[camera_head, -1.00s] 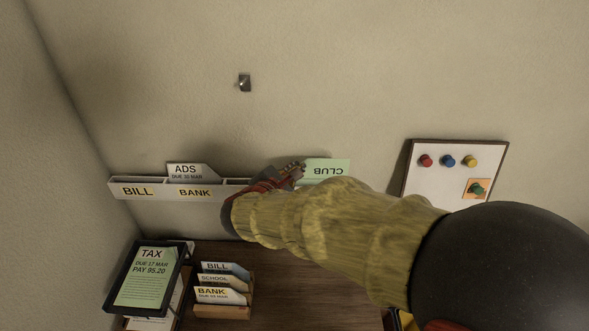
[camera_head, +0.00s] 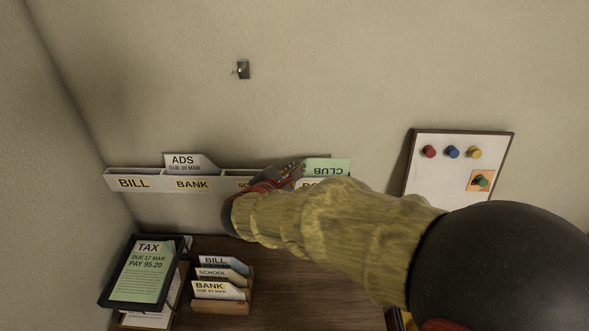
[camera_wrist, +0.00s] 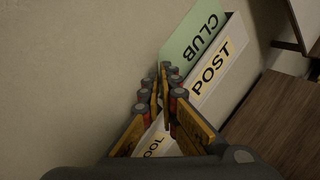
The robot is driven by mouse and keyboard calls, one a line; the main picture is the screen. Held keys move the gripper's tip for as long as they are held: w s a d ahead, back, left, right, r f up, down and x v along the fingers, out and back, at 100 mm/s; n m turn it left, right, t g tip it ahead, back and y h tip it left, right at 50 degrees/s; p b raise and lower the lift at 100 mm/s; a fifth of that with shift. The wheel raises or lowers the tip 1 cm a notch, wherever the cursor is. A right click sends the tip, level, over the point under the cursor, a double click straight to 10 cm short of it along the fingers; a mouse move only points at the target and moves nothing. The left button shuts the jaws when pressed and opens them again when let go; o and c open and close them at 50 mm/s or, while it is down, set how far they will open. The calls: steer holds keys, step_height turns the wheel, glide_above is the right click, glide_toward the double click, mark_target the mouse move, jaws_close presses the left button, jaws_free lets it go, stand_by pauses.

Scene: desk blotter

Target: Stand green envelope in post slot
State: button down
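The green envelope (camera_head: 327,167), marked CLUB with its lettering upside down in the head view, stands upright in the right end of the wall rack. Its lower part is hidden behind the white front panel of the post slot (camera_head: 309,184), labelled POST. The wrist view shows the envelope (camera_wrist: 190,40) behind the POST panel (camera_wrist: 218,72). My gripper (camera_head: 300,168) is at the envelope's left edge. In the wrist view its fingertips (camera_wrist: 168,72) are close together, pinching that edge; the exact contact is partly hidden.
The wall rack (camera_head: 153,184) also has BILL, BANK and partly hidden school slots, with an ADS envelope (camera_head: 184,163) standing in it. Below are a desk sorter (camera_head: 221,305) with envelopes and a TAX sheet (camera_head: 143,272). A pin board (camera_head: 450,185) hangs at right.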

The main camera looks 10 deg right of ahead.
steer(key=c, duration=2)
jaws_free()
steer(key=shift+o, duration=0.2)
steer(key=v, duration=1.2)
steer(key=shift+f, duration=0.1)
